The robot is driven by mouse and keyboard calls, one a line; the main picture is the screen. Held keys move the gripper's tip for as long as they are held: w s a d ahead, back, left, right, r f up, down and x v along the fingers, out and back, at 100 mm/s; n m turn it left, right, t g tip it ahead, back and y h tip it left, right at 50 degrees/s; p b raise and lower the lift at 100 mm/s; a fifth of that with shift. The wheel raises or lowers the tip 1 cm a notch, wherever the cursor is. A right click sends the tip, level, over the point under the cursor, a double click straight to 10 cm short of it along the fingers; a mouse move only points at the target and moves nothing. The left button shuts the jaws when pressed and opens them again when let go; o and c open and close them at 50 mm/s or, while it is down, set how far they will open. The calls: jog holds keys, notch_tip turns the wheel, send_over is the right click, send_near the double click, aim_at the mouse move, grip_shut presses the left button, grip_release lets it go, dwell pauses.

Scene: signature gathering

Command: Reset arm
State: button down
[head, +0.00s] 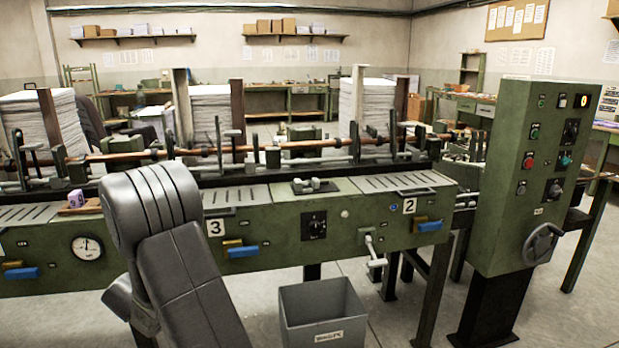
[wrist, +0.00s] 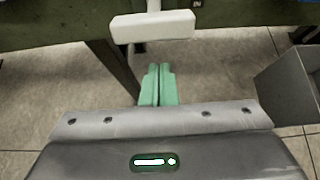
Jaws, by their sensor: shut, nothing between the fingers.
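My gripper (wrist: 158,70) shows in the wrist view. Its two green fingers are together and hold nothing. They point at the floor area below a white block-shaped handle (wrist: 153,26) on the green machine. The fingers appear apart from the handle. In the head view my grey arm stands in front of the machine at centre left, and my gripper is hidden.
The long green machine (head: 375,212) spans the view with paper stacks behind. A grey bin (head: 324,315) stands on the floor right of my arm; it also shows in the wrist view (wrist: 290,85). A control cabinet (head: 520,190) stands right. A white-handled crank (head: 376,262) sticks out.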

jog(key=shift+f+t+b, duration=0.6)
jog(key=shift+f+b, duration=0.15)
jog(key=shift+b, duration=1.25)
jog(key=shift+a+f+t+y+b, duration=0.1)
jog(key=shift+f+t+y+b, duration=0.25)
jog(key=shift+b, duration=0.65)
jog(key=shift+r, duration=0.3)
